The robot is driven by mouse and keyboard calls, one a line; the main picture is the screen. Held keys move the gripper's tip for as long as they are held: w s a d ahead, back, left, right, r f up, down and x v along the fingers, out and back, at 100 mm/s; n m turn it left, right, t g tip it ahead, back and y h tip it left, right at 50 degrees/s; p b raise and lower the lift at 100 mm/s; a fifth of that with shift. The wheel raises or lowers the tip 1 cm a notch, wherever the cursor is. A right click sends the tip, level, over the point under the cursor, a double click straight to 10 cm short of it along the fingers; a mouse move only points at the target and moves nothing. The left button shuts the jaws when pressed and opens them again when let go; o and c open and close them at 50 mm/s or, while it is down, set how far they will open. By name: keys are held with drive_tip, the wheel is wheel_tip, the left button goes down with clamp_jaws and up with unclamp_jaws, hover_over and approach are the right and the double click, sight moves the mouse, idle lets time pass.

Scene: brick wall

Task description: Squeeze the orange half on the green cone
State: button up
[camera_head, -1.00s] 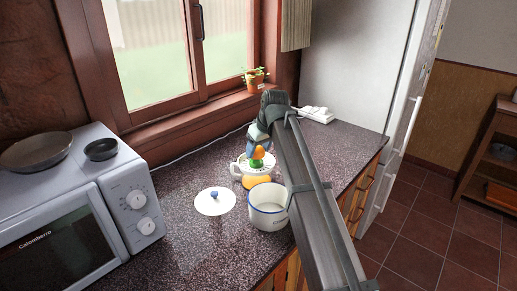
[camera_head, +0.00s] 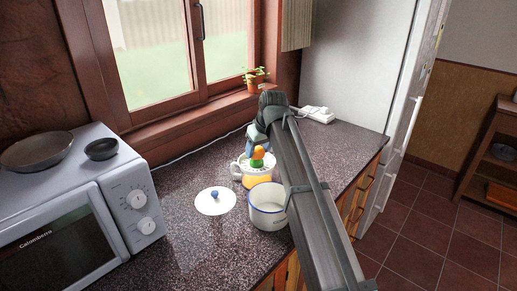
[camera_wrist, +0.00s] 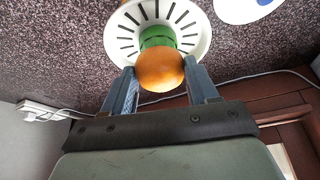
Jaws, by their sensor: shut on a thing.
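The orange half (camera_head: 258,153) sits on the green cone (camera_head: 257,163) at the top of the white juicer (camera_head: 238,171), which has an orange lower part. In the wrist view the orange half (camera_wrist: 160,70) is between the two fingers of my gripper (camera_wrist: 160,88), which is shut on it. The green cone (camera_wrist: 157,38) shows just beyond the orange half, in the middle of the white slotted dish (camera_wrist: 185,22). The orange half hides part of the cone, and whether they press firmly cannot be told. In the head view my arm partly hides the gripper.
A white pot with a blue rim (camera_head: 266,212) stands just in front of the juicer. A white lid (camera_head: 215,202) lies to its left. A microwave (camera_head: 75,200) with pans is at left. A white power strip (camera_head: 317,114) lies behind.

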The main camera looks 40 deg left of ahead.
drive_tip(key=shift+n, duration=0.5)
drive_tip(key=shift+w+n+g, duration=0.1)
drive_tip(key=shift+n+g, duration=0.4)
drive_tip(key=shift+n, duration=0.4)
drive_tip(key=shift+f+n+g, duration=0.15)
drive_tip(key=shift+n+g, duration=0.25)
drive_tip(key=shift+n, duration=0.5)
drive_tip(key=shift+d+m+t, duration=0.1)
drive_tip(key=shift+m+t, duration=0.3)
drive_tip(key=shift+m, duration=0.5)
drive_tip(key=shift+m+t, duration=0.3)
drive_tip(key=shift+m, duration=0.6)
